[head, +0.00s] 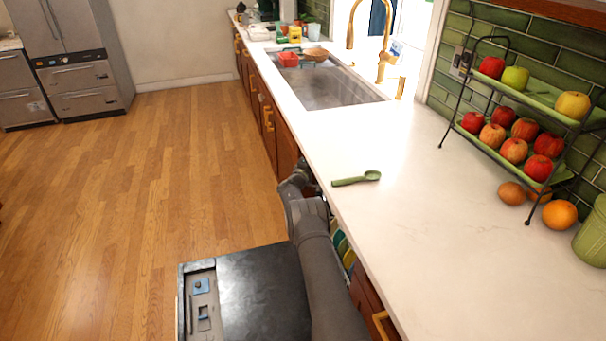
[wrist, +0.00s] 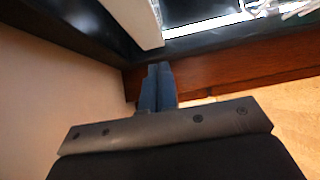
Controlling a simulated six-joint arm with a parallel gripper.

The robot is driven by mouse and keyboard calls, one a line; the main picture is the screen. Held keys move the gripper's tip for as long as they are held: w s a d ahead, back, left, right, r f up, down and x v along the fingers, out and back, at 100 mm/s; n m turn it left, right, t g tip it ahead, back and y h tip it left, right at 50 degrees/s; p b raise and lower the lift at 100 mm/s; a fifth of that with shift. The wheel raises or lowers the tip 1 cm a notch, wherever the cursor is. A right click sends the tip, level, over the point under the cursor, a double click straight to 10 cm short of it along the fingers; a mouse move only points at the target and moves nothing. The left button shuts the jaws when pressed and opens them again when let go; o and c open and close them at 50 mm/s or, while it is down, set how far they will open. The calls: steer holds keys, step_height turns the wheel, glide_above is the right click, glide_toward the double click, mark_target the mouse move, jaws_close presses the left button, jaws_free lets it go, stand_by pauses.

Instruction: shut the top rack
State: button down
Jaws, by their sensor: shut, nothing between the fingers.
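The dishwasher door (head: 262,290) is folded down open below the counter, its dispenser panel facing up. Colourful plates (head: 345,250) show in a narrow gap between my arm and the counter edge. I cannot make out the top rack itself or how far out it is; my arm and the counter hide that area. My gripper (wrist: 157,84) is shut and empty in the wrist view, its fingertips close to a reddish-brown wood face and a pale panel. In the head view the gripper end is mostly hidden at the counter's front edge.
The white counter (head: 400,240) runs along the right, with a green scoop (head: 356,179) near its front edge. A fruit stand (head: 515,125) stands at the back right, and a sink (head: 320,85) lies further off. The wood floor (head: 130,190) to the left is clear.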

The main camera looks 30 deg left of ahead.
steer(key=s, duration=0.9)
steer(key=shift+s, duration=0.25)
steer(key=shift+w+d, duration=0.1)
steer(key=w+d, duration=0.3)
steer(key=w, duration=0.9)
steer(key=shift+w, duration=0.35)
steer(key=shift+d+r, duration=0.1)
steer(key=s+a, duration=0.3)
steer(key=s, duration=0.8)
steer(key=shift+s, duration=0.4)
steer(key=shift+a, duration=0.1)
stand_by(0.3)
